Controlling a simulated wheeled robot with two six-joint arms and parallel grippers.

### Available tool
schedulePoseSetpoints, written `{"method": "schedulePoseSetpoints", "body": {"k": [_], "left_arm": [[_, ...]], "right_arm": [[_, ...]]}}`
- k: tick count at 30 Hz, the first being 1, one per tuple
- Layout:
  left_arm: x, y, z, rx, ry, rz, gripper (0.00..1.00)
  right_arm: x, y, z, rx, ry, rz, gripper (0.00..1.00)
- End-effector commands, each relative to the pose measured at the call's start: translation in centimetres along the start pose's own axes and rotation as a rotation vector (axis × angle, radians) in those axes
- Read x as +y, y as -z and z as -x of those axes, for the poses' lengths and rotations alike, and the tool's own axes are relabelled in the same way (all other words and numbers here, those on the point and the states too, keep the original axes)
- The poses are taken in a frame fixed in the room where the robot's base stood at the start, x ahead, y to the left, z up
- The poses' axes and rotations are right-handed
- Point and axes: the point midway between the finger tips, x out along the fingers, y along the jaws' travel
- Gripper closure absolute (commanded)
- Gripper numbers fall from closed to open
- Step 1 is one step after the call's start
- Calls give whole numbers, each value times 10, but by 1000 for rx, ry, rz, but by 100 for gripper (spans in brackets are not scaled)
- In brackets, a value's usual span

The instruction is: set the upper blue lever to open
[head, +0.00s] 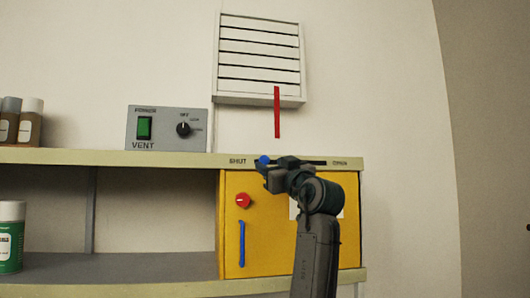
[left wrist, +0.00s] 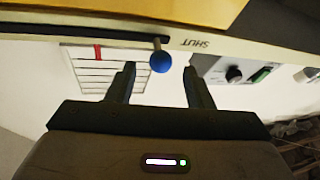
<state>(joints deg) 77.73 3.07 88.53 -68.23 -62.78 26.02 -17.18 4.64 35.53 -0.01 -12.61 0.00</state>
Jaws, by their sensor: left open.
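The upper blue lever shows as a round blue knob (head: 264,160) on the shelf's front edge, at the SHUT end of a dark slot that runs right toward OPEN. My left gripper (head: 272,174) is at the knob, in front of the slot, its arm rising from below. In the left wrist view the scene is upside down. There the blue knob (left wrist: 160,61) on its short stem lies between the open fingertips of my left gripper (left wrist: 158,73), with a gap on both sides. My right gripper is not in view.
Below the slot is a yellow cabinet door (head: 267,247) with a red knob (head: 243,200) and a lower blue handle (head: 242,243). A grey VENT box (head: 166,128) stands on the shelf to the left. A louvred vent (head: 258,58) with a red strip (head: 277,112) hangs above.

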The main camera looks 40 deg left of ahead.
Motion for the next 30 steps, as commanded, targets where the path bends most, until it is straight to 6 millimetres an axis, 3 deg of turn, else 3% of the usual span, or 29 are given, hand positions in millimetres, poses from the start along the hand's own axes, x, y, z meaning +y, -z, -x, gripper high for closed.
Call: {"method": "schedulePoseSetpoints", "body": {"k": [1, 9, 20, 21, 28, 30], "left_arm": [[1, 5, -13, 1, 2, -5, 53], [1, 2, -44, -1, -1, -2, 53], [1, -1, -49, 0, -2, -1, 53], [1, -1, -49, 0, -2, -1, 55], [1, -1, -49, 0, -2, -1, 100], [1, -1, -49, 0, -2, -1, 100]], "right_arm": [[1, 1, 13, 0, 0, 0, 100], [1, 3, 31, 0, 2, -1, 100], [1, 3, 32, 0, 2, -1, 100], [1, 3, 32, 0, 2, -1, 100], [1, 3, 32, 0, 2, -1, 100], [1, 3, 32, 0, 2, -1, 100]]}}
